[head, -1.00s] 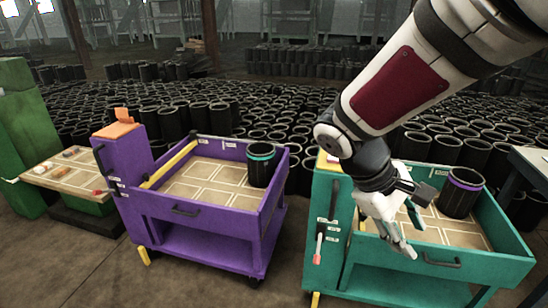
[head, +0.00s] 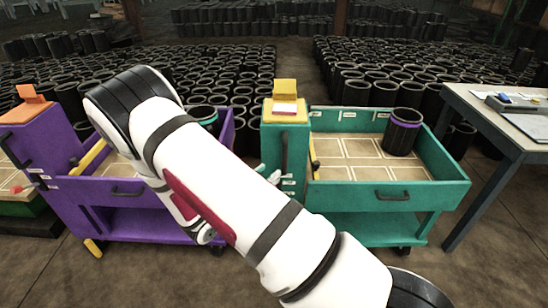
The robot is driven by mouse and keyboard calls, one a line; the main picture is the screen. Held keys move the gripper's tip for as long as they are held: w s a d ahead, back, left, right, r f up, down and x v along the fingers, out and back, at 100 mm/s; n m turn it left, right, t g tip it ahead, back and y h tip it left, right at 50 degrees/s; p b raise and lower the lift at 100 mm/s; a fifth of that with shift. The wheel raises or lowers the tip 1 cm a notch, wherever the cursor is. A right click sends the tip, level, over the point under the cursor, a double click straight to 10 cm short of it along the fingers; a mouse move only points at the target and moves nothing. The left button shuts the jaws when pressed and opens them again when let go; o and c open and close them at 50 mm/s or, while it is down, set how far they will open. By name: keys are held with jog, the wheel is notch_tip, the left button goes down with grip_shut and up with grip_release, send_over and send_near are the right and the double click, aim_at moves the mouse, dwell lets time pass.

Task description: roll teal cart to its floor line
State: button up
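The teal cart (head: 440,192) stands right of centre, with a tall teal post (head: 292,131) at its left end. The post has a dark upright handle (head: 284,152), a yellow block on top and small white tags low down. A black sleeve with a purple band (head: 403,133) stands upright in the cart's tray. My arm crosses the picture from bottom right to upper left. My gripper is not clearly visible; small pale shapes beside the post's lower part cannot be told apart from its tags. No floor line shows clearly.
A purple cart (head: 128,190) stands left, partly behind my arm, holding a black sleeve with a teal band (head: 203,117). A grey table (head: 487,118) stands close to the right of the teal cart. Black sleeves crowd the floor behind. Bare floor lies in front of both carts.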

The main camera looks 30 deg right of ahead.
aim_at(283, 158)
jog(key=shift+n+t, duration=0.8)
jog(key=x, duration=0.4)
jog(key=w+f+x, duration=0.1)
jog(key=x, duration=0.3)
jog(key=f+x, duration=0.1)
jog(key=x, duration=0.4)
jog(key=shift+w+a+f, duration=0.2)
jog(key=shift+w, duration=0.15)
grip_shut()
